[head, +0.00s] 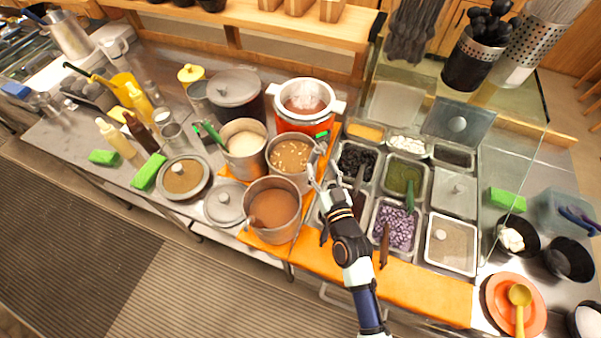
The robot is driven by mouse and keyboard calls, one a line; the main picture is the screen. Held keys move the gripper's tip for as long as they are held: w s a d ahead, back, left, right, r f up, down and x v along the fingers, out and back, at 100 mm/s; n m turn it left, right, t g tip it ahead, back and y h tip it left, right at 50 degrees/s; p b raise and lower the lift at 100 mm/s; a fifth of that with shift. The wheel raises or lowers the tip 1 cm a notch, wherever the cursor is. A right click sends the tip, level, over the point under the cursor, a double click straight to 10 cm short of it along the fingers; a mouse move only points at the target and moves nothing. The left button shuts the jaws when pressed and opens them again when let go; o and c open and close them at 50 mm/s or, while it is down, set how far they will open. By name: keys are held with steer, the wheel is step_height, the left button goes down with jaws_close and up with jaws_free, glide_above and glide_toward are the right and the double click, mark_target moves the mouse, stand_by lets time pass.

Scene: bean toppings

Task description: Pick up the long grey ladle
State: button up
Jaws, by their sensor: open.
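My gripper (319,180) is open at the right side of the metal pot of light brown soup with pale pieces (291,183). A thin grey handle (318,150), seemingly the long grey ladle's, shows at this pot's right rim, close to my fingers. Its lower end is hidden, and I cannot tell whether my fingers touch it. A green-tipped handle (322,134) lies close by. A larger pot of brown soup (274,205) stands in front, to the left of my gripper.
A pot of white contents (245,146) with a green-handled utensil and a red-orange cooker (304,104) stand behind. Metal topping trays, including one of purple pieces (396,228), lie to the right. An orange plate with a yellow ladle (519,297) is at the lower right.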

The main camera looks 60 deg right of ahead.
mark_target(316, 160)
steer(key=shift+w+d+r+p, duration=0.1)
steer(key=shift+w+d+p, duration=0.25)
steer(key=shift+w+p, duration=0.1)
steer(key=x, duration=0.4)
steer(key=shift+w, duration=0.2)
steer(key=shift+a, duration=0.1)
steer(key=shift+c, duration=0.4)
jaws_close()
